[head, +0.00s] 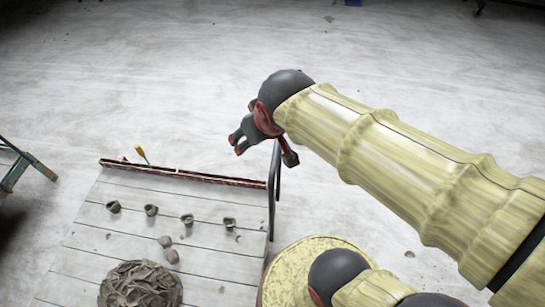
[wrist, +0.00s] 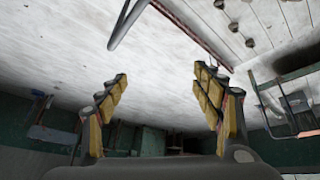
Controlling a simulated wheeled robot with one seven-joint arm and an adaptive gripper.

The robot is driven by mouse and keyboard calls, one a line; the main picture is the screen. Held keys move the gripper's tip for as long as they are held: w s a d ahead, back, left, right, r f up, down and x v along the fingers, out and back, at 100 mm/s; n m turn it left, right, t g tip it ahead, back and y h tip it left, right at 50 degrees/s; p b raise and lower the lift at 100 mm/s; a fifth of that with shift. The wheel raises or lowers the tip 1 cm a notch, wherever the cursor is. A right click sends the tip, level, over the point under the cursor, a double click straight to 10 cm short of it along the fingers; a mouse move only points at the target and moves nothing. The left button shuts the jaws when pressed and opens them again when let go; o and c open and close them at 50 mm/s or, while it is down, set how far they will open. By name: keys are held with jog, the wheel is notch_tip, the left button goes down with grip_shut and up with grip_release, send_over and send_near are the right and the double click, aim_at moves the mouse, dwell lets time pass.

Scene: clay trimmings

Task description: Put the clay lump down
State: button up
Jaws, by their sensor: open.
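Several small grey-brown clay lumps lie on a pale plank-topped table, among them one at the left (head: 113,206), one at the right (head: 229,223) and one nearer the front (head: 172,256). Some also show at the top right of the wrist view (wrist: 233,27). I cannot tell which one the task means. My gripper (head: 238,142) is in the air beyond the table's far right corner, apart from all the lumps. In the wrist view my gripper (wrist: 157,84) has its fingers spread wide, with nothing between them.
The table (head: 215,265) has a dark red strip (head: 190,174) along its far edge and a dark metal rail (head: 274,190) at its right. A large tangled clay heap (head: 140,287) sits at the front. A yellow-handled tool (head: 141,152) stands at the far edge.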

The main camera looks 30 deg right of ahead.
jog(key=s+r, duration=0.1)
jog(key=s, duration=0.7)
jog(key=shift+s+a+m+g+y, duration=0.3)
jog(key=shift+m, duration=0.1)
